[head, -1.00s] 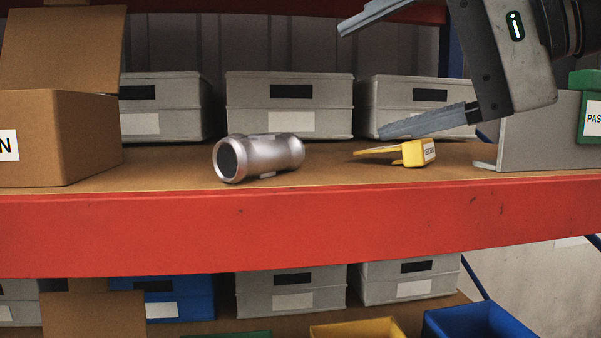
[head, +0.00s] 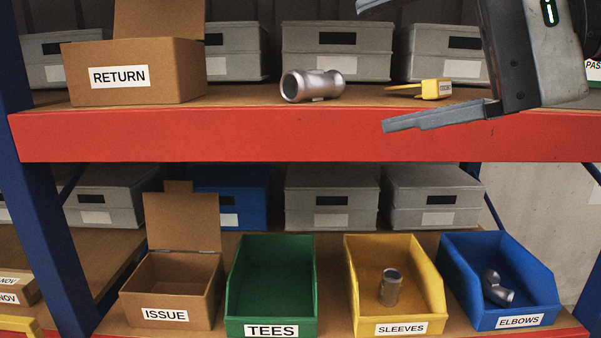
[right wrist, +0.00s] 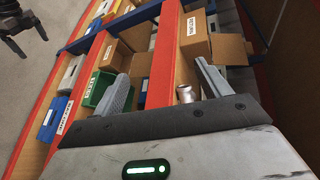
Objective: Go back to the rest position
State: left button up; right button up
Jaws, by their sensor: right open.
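My right gripper (head: 374,67) is at the upper right of the head view, in front of the upper shelf. Its two grey fingers are wide apart with nothing between them. In the right wrist view the open fingers (right wrist: 162,70) point towards the shelving. A silver metal casting (head: 312,86) lies on its side on the upper shelf, left of the lower finger and apart from it. It also shows in the right wrist view (right wrist: 186,93).
Below stand the ISSUE box (head: 165,316), a green TEES bin (head: 240,290), a yellow SLEEVES bin (head: 430,285) holding one part and a blue ELBOWS bin (head: 535,285) holding one. The red shelf beam (head: 250,138) crosses the view.

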jog(key=s+a+f+m+g+y, duration=0.1)
jog(key=a+f+m+g+y, duration=0.3)
jog(key=g+y, duration=0.15)
jog(key=w+d+f+n+t+h+p, duration=0.1)
jog(key=w+d+f+n+t+h, duration=0.15)
jog(key=f+n+t, duration=0.65)
jog(key=w+d+f+n+t+h+p, duration=0.1)
jog(key=w+d+f+n+t, duration=0.2)
jog(key=n, duration=0.9)
jog(key=w+d+f+n+t+h+p, duration=0.15)
jog(key=w+f+n+t, duration=0.25)
jog(key=f+n+t, duration=0.5)
jog(key=s+d+f+m+g+h, duration=0.1)
jog(key=s+f+m+g+h, duration=0.1)
jog(key=f+m+h, duration=0.35)
jog(key=s+d+f+m+g+h, duration=0.25)
jog(key=f+m, duration=0.35)
jog(key=f, duration=0.3)
jog(key=s+f+m+g+h, duration=0.2)
jog(key=s+f+m+g, duration=0.4)
jog(key=s+f, duration=0.4)
notch_tip(320, 180, down, 4)
jog(key=shift+s+a+r, duration=0.1)
jog(key=shift+s+a, duration=0.3)
jog(key=shift+a, duration=0.05)
